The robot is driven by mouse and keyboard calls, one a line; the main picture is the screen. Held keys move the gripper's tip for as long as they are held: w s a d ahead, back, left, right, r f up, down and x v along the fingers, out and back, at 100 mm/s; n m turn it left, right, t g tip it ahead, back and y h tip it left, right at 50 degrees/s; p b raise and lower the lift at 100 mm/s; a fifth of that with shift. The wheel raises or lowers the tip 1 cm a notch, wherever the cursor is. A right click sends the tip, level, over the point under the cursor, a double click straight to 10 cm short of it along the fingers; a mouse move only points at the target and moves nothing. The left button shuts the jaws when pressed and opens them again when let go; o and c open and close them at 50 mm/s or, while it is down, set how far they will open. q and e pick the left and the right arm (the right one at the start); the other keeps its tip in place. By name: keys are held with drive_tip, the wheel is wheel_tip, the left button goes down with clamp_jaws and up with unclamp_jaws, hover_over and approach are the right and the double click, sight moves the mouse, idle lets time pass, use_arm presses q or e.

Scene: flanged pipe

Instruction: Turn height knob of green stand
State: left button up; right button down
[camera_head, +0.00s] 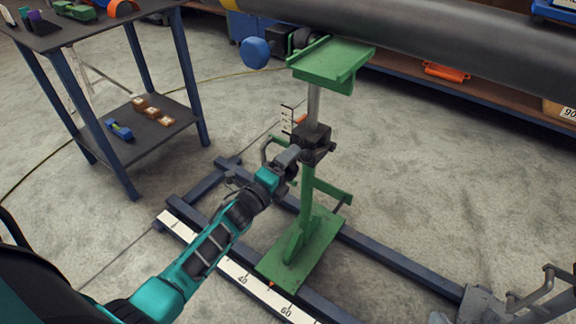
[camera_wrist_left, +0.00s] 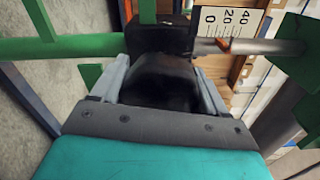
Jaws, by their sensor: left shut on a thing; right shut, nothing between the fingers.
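The green stand (camera_head: 306,200) stands upright on a green base plate with a green V-shaped head (camera_head: 335,62) on a grey post. A black clamp block (camera_head: 316,139) sits around the post at mid-height. My left gripper (camera_head: 291,158) reaches it from the lower left and is shut on the dark height knob. In the left wrist view the round black knob (camera_wrist_left: 163,82) sits between the two grey fingers of the gripper (camera_wrist_left: 165,85), against the black block (camera_wrist_left: 160,38). A height scale (camera_wrist_left: 228,22) with a red pointer shows beside the post. My right gripper is not in view.
A large dark pipe (camera_head: 440,40) passes above and behind the stand. Blue floor rails with a white ruler (camera_head: 240,275) run under it. A dark table (camera_head: 100,30) stands at left. Grey metal hardware with handles (camera_head: 510,305) is at lower right.

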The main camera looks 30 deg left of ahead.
use_arm(q)
drive_tip(key=shift+a+m, duration=0.1)
drive_tip(key=shift+m, duration=0.3)
use_arm(e)
drive_tip(key=shift+a+f, duration=0.1)
use_arm(q)
drive_tip(key=o, duration=1)
drive_tip(key=shift+o, duration=0.2)
drive_tip(key=shift+s, duration=0.1)
drive_tip(key=shift+s, duration=0.3)
drive_tip(key=s+a+p, duration=0.1)
drive_tip(key=s+p, duration=0.1)
drive_tip(key=s, duration=1)
drive_tip(key=shift+a+p, duration=0.3)
drive_tip(key=shift+a, duration=0.05)
use_arm(e)
drive_tip(key=shift+s+d+r, duration=0.15)
drive_tip(key=shift+d+r, duration=0.35)
drive_tip(key=shift+r, duration=0.1)
use_arm(q)
drive_tip(key=shift+c, duration=0.4)
